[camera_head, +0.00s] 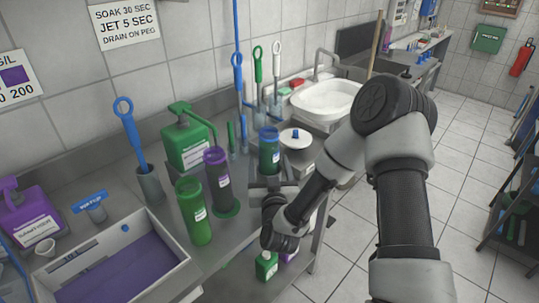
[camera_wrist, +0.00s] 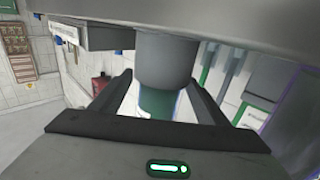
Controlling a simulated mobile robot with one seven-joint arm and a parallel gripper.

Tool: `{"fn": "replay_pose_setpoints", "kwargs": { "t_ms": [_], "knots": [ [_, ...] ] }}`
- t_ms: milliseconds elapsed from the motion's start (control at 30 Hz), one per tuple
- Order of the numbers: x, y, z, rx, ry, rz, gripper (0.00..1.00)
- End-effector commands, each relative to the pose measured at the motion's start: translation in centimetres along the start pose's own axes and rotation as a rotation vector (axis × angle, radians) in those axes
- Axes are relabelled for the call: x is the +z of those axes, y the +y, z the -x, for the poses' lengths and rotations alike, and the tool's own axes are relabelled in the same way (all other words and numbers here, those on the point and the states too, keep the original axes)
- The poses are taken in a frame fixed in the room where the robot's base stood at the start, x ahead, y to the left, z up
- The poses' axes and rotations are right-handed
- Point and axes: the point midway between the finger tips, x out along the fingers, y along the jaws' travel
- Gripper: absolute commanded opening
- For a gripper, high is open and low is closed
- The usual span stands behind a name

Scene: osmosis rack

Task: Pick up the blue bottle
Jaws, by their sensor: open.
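The bottle nearest to a blue one has a blue top, a dark greenish body and a pale label (camera_head: 269,152). It stands upright near the counter's right edge in the head view. My gripper (camera_head: 268,187) is just in front of it, low beside its base. In the wrist view a cylinder with a grey upper part and a green lower part (camera_wrist: 160,102), likely this bottle, shows between the two open fingers of my gripper (camera_wrist: 158,95). I cannot tell whether the fingers touch it.
A purple-topped bottle (camera_head: 217,180) and a green bottle (camera_head: 194,212) stand to the left. A green pump jug (camera_head: 186,144) is behind them. A white-lidded container (camera_head: 295,138) and a sink (camera_head: 327,100) lie to the right. A tray (camera_head: 165,232) is at front left.

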Motion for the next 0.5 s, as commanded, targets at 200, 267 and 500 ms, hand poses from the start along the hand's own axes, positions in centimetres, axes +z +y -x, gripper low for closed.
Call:
{"fn": "replay_pose_setpoints", "kwargs": {
  "t_ms": [200,267,500],
  "knots": [
    [0.03,0.0,0.0,0.0,0.0,0.0,0.64],
    [0.02,0.0,0.0,0.0,0.0,0.0,0.53],
    [0.0,0.0,-0.02,0.0,0.0,0.0,0.24]
  ]
}}
